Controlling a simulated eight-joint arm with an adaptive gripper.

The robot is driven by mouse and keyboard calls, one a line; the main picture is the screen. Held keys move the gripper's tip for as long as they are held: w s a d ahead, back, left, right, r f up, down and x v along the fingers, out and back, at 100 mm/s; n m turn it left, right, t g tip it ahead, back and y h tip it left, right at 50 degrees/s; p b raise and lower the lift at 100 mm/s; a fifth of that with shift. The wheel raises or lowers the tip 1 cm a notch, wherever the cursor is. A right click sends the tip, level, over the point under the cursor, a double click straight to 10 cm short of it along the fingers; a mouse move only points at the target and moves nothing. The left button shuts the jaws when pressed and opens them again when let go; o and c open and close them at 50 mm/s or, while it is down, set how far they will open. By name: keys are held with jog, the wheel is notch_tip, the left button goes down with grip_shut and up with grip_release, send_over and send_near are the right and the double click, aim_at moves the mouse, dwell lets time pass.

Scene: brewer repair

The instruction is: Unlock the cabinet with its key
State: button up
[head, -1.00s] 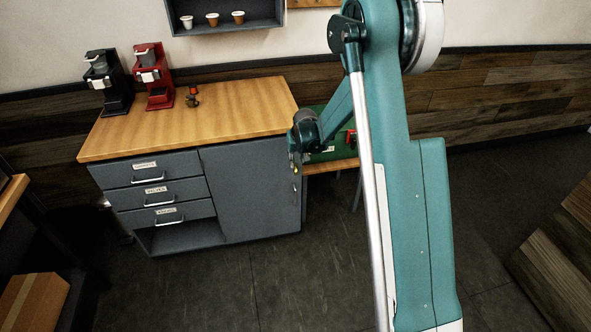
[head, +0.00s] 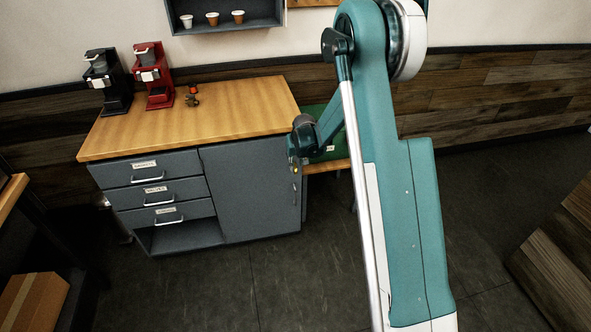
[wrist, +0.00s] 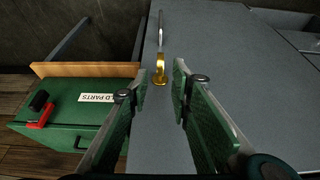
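The grey cabinet door (head: 245,185) is shut, at the right end of the counter's front; its grey face also fills the middle of the wrist view (wrist: 160,150). A silver handle (wrist: 161,28) is on it, with a small gold-coloured piece (wrist: 160,75) close by. I cannot tell whether this piece is the key or the lock. My gripper (wrist: 156,78) is open, with its two green-padded fingers on either side of the gold piece and gaps visible at both sides. In the head view my gripper (head: 294,163) is beside the door's upper right edge.
A green box (wrist: 70,120) with a parts label and a red-and-black item on it stands beside the cabinet. Three labelled drawers (head: 153,168) are left of the door. Black (head: 108,85) and red (head: 155,80) machines stand on the counter (head: 215,115). The floor in front is clear.

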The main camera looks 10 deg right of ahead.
jog(key=shift+b+x, duration=0.55)
jog(key=shift+x, duration=2.5)
grip_shut()
